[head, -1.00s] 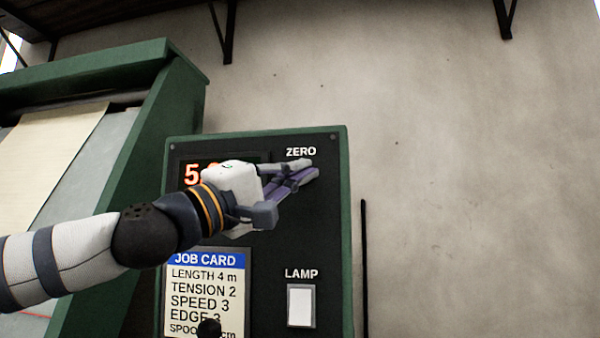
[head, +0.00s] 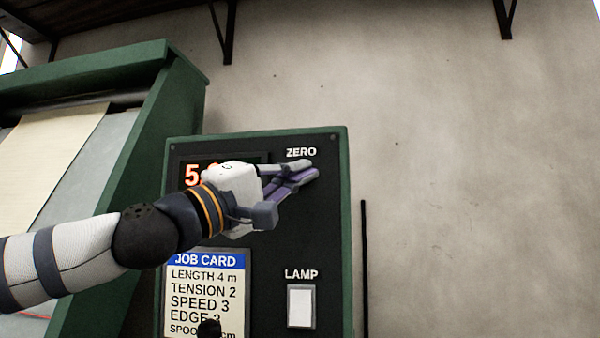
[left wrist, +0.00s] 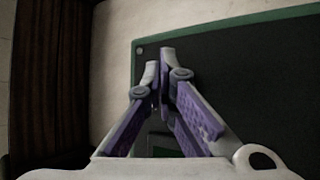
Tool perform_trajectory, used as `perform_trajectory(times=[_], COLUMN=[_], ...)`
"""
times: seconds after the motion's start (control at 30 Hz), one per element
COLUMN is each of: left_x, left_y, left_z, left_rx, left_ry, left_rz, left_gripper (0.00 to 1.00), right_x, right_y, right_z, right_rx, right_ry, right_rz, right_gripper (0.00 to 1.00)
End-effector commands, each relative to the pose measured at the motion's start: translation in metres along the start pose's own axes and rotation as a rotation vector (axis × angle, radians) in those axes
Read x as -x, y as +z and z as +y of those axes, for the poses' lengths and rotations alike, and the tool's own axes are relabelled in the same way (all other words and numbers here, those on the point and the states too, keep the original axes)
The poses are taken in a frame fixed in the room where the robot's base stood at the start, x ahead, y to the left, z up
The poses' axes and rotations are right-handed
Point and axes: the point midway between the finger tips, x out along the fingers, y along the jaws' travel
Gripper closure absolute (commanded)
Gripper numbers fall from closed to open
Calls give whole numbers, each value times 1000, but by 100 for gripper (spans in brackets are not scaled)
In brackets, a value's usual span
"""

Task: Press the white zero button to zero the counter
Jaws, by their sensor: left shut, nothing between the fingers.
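My left gripper (head: 312,169) is shut and empty, with its fingertips at the black panel (head: 262,290) just below the ZERO label (head: 301,153). The zero button itself does not show; the fingers cover the area under its label. I cannot tell whether the fingertips touch it. The counter display (head: 191,175) shows a red-orange 5, and the digits after it are hidden behind my gripper. In the left wrist view the closed fingertips (left wrist: 159,62) are in front of the dark panel near its corner. My right gripper is not in view.
A white lamp square (head: 301,306) sits under the LAMP label lower on the panel. A job card (head: 205,295) is at the panel's lower left. A green machine frame (head: 140,90) with pale cloth (head: 45,150) stands at left. Bare wall (head: 470,180) lies to the right.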

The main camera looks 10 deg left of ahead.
Motion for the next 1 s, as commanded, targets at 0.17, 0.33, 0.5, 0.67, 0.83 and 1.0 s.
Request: perform_trajectory(times=[0.17,0.33,0.5,0.67,0.83,1.0], left_x=[-4,-6,-6,-6,-8,-9], left_y=[-3,-4,-4,-4,-5,-7], left_z=[-6,-4,-4,-5,-6,-8], left_rx=[2,0,0,0,0,0], left_ry=[-2,0,0,0,0,0], left_rz=[-1,-1,-1,-1,0,0], left_gripper=[100,100,100,100,100,100], right_x=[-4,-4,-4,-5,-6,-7], right_y=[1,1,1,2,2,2], right_z=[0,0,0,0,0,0], right_rx=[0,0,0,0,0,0], right_ry=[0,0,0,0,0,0], right_rz=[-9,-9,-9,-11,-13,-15], right_gripper=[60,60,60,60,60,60])
